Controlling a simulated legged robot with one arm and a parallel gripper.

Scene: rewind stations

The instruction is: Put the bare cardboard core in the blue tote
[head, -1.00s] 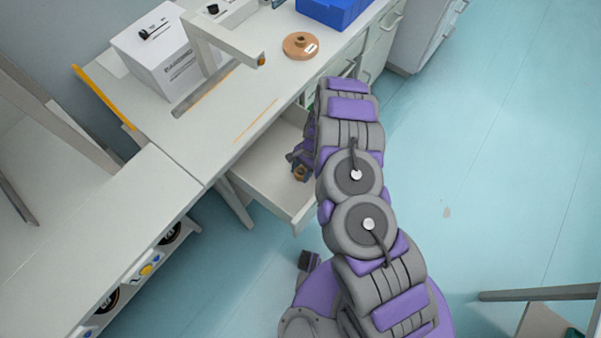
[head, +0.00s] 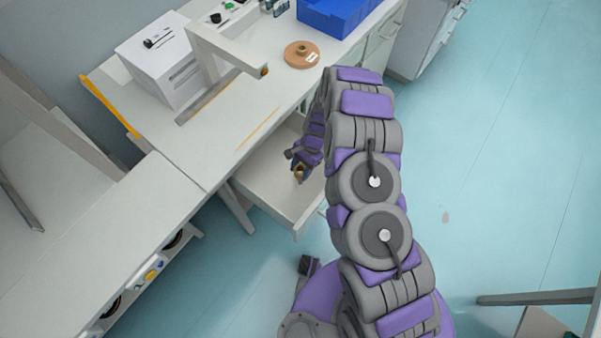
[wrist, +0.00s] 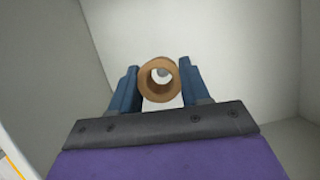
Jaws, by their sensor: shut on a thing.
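The bare cardboard core is a short brown tube (wrist: 159,80). In the wrist view it sits between the two blue fingers of my gripper (wrist: 160,88), its open end facing the camera. My gripper is shut on it. In the head view the core (head: 299,175) shows small at the tip of my gripper (head: 299,170), over the open drawer (head: 262,190). I cannot tell whether the core touches the drawer floor. The blue tote (head: 335,14) stands on the bench at the top, to the right of a brown roll.
The open drawer's walls surround my gripper.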

